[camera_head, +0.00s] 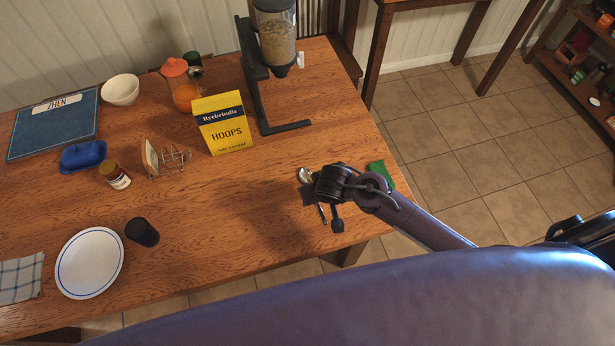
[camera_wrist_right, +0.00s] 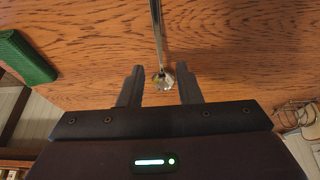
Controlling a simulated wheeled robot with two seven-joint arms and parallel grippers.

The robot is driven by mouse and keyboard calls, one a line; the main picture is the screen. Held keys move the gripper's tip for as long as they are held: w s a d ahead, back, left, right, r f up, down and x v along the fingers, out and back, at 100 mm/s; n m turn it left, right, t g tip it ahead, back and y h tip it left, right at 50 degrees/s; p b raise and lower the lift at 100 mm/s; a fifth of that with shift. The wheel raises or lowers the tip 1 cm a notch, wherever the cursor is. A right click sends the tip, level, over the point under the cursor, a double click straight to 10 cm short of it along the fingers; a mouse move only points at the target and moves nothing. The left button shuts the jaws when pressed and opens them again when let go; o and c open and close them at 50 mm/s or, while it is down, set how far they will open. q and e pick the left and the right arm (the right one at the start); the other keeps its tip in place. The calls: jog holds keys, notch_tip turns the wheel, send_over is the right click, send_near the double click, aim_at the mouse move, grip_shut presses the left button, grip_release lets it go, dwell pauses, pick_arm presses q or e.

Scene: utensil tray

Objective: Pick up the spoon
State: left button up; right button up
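The metal spoon lies on the wooden table near its right end. Its bowl (camera_head: 304,174) shows in the head view beside my right gripper (camera_head: 322,210), which hides the middle of the spoon; part of the handle shows below. In the right wrist view the spoon's handle (camera_wrist_right: 158,35) runs toward the top edge. Its shiny bowl (camera_wrist_right: 163,80) lies between the two fingers of my right gripper (camera_wrist_right: 160,88). That gripper is open, with a gap on each side of the spoon. My left gripper is not in view.
A green block (camera_head: 381,173) lies close to my right gripper at the table edge. A yellow cereal box (camera_head: 223,124) and a cereal dispenser (camera_head: 272,60) stand farther back. A black cup (camera_head: 142,232) and a white plate (camera_head: 90,263) are to the left. Bare table (camera_head: 235,205) lies between.

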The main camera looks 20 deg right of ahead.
jog(key=shift+x, duration=1)
jog(key=x, duration=0.2)
jog(key=shift+w+f, duration=0.15)
jog(key=shift+w, duration=0.1)
jog(key=shift+w+f, duration=0.1)
jog(key=shift+f, duration=0.15)
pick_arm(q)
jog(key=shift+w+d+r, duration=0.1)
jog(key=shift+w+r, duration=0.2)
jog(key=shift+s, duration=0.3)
pick_arm(e)
jog(key=shift+f, duration=0.15)
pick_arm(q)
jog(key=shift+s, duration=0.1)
pick_arm(e)
grip_shut()
